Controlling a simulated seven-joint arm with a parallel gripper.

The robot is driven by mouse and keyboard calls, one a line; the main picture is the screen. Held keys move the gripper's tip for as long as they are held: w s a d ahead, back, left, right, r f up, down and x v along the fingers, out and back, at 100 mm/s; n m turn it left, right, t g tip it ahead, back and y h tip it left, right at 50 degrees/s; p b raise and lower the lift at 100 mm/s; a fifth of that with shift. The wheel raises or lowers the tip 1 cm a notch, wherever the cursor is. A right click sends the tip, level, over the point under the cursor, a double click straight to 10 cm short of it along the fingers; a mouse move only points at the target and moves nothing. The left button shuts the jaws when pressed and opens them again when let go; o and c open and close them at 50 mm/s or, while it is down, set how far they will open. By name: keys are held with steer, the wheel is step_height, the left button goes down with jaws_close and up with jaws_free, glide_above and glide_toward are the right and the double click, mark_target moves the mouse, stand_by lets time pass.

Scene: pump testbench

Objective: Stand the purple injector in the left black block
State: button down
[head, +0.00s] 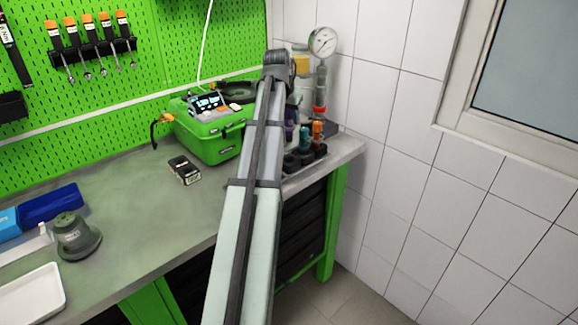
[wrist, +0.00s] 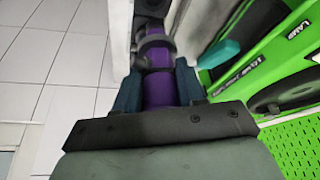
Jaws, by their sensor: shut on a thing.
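The purple injector (wrist: 158,90) is between the two blue-grey fingers of my gripper (wrist: 159,84) in the wrist view, and the gripper is shut on it. A dark ring clasps its body further along, and its far end is hard to make out. In the head view a strip of purple (head: 290,130) shows just right of my arm, which hides most of the gripper. The left black block (head: 291,163) stands at the near left of a small row of black blocks at the bench's right end. Whether the injector touches it, I cannot tell.
A teal injector (head: 304,139) and an orange one (head: 317,131) stand in the row. A pressure gauge (head: 323,42) on a column rises behind. The green tester case (head: 209,130) is left of my arm. White tiled wall (head: 400,130) closes the right side.

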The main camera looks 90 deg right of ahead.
mark_target(289, 140)
steer(key=shift+d+f, duration=0.2)
steer(key=shift+f, duration=4.75)
steer(key=shift+f, duration=0.3)
steer(key=c, duration=0.7)
jaws_free()
steer(key=shift+o, duration=0.2)
steer(key=shift+a+r, duration=0.1)
steer(key=shift+r, duration=0.5)
steer(key=v, duration=1.1)
steer(key=shift+w+a+r, duration=0.1)
steer(key=shift+w+r, duration=0.05)
